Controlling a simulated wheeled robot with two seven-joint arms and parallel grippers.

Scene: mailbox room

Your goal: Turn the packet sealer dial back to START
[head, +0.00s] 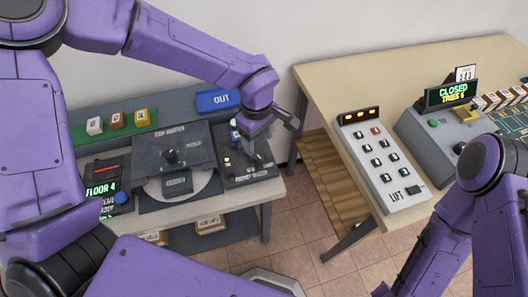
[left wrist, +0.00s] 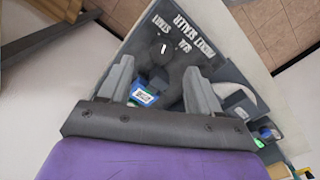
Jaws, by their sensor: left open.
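The packet sealer (head: 262,177) is a dark unit at the right end of the low bench, with a lit yellow lamp. In the left wrist view its panel (left wrist: 200,25) carries a START label and other lettering. Its dark dial (left wrist: 166,56) shows a short white mark; the exact setting is hard to read. My left gripper (head: 270,136) hangs over the sealer. Its fingers (left wrist: 160,85) are open, one on each side of the dial; contact cannot be told. A small blue-and-white item (left wrist: 144,94) shows between them. My right arm runs off the bottom edge, its gripper not clearly visible.
Left of the sealer are a dark lever unit (head: 147,143) with a round plate and a FLOOR 4 display (head: 101,189). A blue tray (head: 217,100) lies behind. The beige table (head: 340,78) at right holds a button panel (head: 400,195). Floor shows between the furniture.

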